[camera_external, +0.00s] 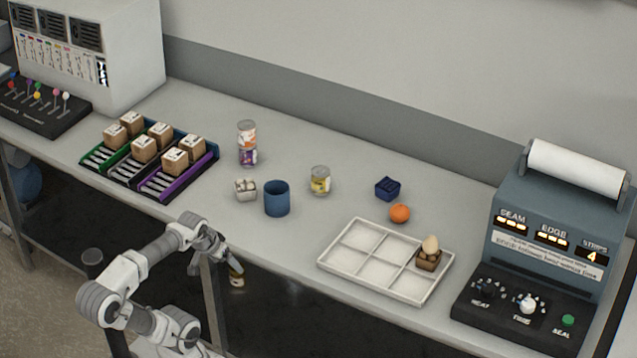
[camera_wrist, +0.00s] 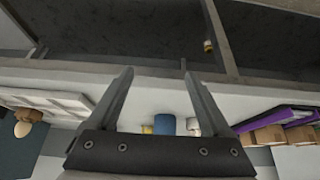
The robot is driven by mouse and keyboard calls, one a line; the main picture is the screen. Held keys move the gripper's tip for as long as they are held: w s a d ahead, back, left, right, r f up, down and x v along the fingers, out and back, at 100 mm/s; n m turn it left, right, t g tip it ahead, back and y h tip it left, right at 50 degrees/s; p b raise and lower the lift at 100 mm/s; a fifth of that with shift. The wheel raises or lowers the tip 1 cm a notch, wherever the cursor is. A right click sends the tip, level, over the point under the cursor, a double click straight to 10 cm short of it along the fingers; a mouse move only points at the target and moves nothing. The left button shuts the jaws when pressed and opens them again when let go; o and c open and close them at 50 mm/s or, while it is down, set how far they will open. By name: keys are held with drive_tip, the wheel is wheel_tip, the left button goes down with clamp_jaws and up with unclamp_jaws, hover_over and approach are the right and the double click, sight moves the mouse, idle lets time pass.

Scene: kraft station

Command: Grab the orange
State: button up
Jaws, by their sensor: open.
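The orange (camera_external: 400,213) is a small round fruit on the counter, right of centre in the external view. It sits just behind the white divided tray and in front of a small dark blue basket. I cannot make it out in the wrist view. My gripper (camera_external: 222,266) is at the front edge of the counter, well to the left of the orange. In the wrist view my gripper (camera_wrist: 156,75) has its two fingers spread apart with nothing between them.
A sealing machine (camera_external: 550,215) is at right. A jar (camera_external: 237,276) shows below the counter edge.

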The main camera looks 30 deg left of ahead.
drive_tip(key=shift+o, duration=1)
drive_tip(key=w+d+r+m+t+h+p, duration=0.1)
drive_tip(key=w+d+r+t+h+p, duration=0.1)
drive_tip(key=w+d+r+p, duration=0.5)
drive_tip(key=w+d+r+t+h+p, duration=0.25)
drive_tip(key=w+d+r, duration=0.35)
drive_tip(key=w+d, duration=0.55)
drive_tip(key=n+t+y+p, duration=0.2)
drive_tip(key=n+y+p, duration=0.25)
drive_tip(key=p, duration=0.25)
approach(395, 212)
drive_tip(key=shift+h, duration=0.3)
drive_tip(key=x, duration=0.3)
drive_tip(key=f+b+x, duration=0.1)
drive_tip(key=x, duration=0.1)
drive_tip(key=shift+s, duration=0.3)
drive_tip(key=shift+w+r+b+x, duration=0.1)
drive_tip(key=shift+r+b+x, duration=0.05)
drive_tip(key=shift+x, duration=0.85)
drive_tip(key=shift+w+r+b+x, duration=0.1)
drive_tip(key=shift+r+x, duration=0.05)
drive_tip(key=shift+x, duration=0.85)
drive_tip(key=shift+w+r+b+x, duration=0.1)
drive_tip(key=shift+r+b+x, duration=0.1)
drive_tip(key=shift+x, duration=0.8)
drive_tip(key=shift+a, duration=0.15)
drive_tip(key=shift+c, duration=0.2)
